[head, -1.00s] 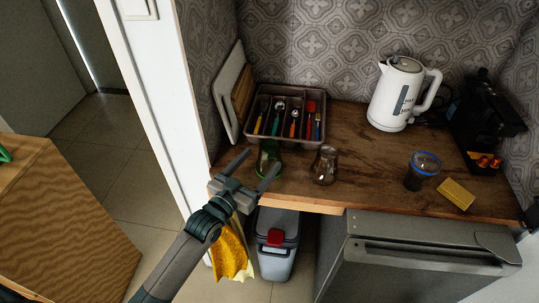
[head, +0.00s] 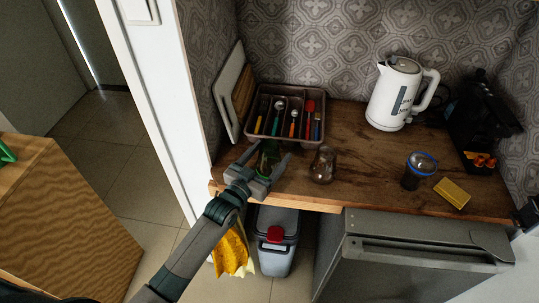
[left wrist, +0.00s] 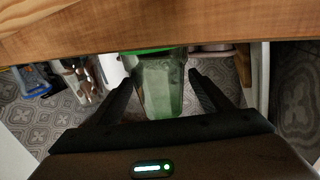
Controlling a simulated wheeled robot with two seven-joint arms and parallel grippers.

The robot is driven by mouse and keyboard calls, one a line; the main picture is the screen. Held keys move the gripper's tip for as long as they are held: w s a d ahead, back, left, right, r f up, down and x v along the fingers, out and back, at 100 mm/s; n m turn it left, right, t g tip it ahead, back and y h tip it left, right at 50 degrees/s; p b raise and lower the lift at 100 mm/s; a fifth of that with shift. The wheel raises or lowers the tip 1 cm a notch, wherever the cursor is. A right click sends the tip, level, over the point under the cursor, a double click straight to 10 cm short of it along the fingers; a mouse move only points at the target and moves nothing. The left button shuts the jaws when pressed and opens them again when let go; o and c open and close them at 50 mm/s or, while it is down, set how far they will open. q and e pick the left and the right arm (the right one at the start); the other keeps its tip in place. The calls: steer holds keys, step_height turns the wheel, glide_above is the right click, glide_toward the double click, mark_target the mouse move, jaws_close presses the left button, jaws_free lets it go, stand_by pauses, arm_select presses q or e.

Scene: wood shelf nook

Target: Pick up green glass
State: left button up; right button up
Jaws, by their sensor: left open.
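The green glass (head: 266,162) stands near the front left edge of the wooden counter, in front of the cutlery tray. My left gripper (head: 269,154) is open, with one finger on each side of the glass. In the left wrist view the green glass (left wrist: 161,88) shows between the two open fingers (left wrist: 160,82), with a visible gap on each side. The gripper partly hides the glass in the head view. My right gripper is not in view.
A brownish clear glass (head: 323,165) stands close to the right. The cutlery tray (head: 334,131) is behind, with boards (head: 233,90) against the left wall. A kettle (head: 395,92), blue-rimmed jar (head: 418,172) and yellow sponge (head: 452,192) are farther right. A bin (head: 277,240) stands below.

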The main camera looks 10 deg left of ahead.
arm_select(q)
steer(key=c, duration=1.3)
steer(key=shift+r, duration=0.15)
step_height(320, 180, up, 10)
steer(key=shift+f+b, duration=0.1)
steer(key=shift+b, duration=0.95)
